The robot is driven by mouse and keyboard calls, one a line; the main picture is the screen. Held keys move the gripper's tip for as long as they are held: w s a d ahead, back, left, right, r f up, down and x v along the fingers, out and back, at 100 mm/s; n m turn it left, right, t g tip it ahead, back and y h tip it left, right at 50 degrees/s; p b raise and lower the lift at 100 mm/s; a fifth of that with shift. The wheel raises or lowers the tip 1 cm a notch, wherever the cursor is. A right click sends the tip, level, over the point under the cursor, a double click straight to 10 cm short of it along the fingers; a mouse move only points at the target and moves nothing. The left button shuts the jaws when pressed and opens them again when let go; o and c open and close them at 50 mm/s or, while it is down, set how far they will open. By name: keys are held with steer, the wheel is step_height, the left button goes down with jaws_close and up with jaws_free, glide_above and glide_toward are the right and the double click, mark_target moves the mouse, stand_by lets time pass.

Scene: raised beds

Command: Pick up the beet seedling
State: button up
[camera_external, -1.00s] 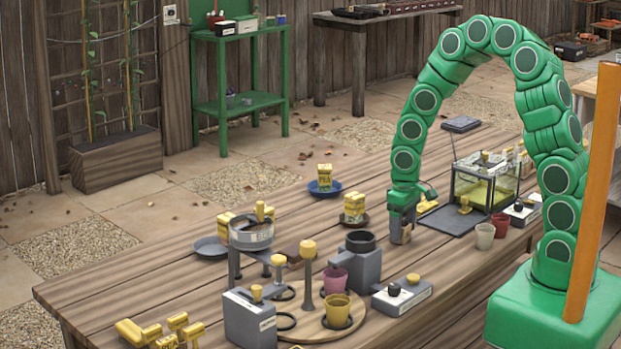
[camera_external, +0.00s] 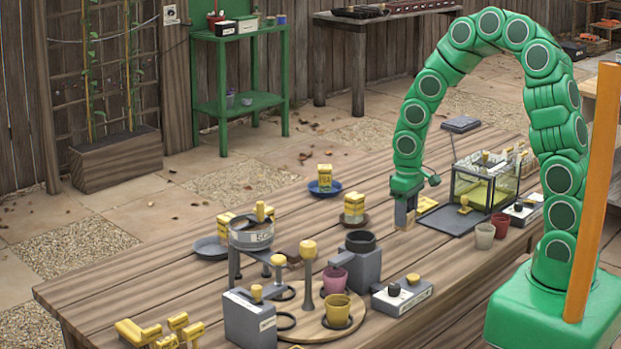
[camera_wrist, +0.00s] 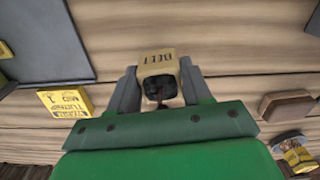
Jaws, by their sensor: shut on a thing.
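The beet seedling's pot (camera_wrist: 158,68), a small tan block-shaped pot lettered "BEET", sits between the two fingers in the wrist view. Its dark opening with a reddish stem faces the camera. My gripper (camera_wrist: 158,82) is shut on it, one finger on each side. In the external view my gripper (camera_external: 404,214) points down over the wooden table, left of the dark mat.
A yellow pot lettered "turnip" (camera_wrist: 66,102) lies left of the gripper in the wrist view. A yellow pot on a brown saucer (camera_external: 354,208) stands to the left. A glass tank (camera_external: 486,184) and two cups are to the right.

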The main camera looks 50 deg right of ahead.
steer(key=s+r, duration=0.9)
steer(key=s, duration=0.4)
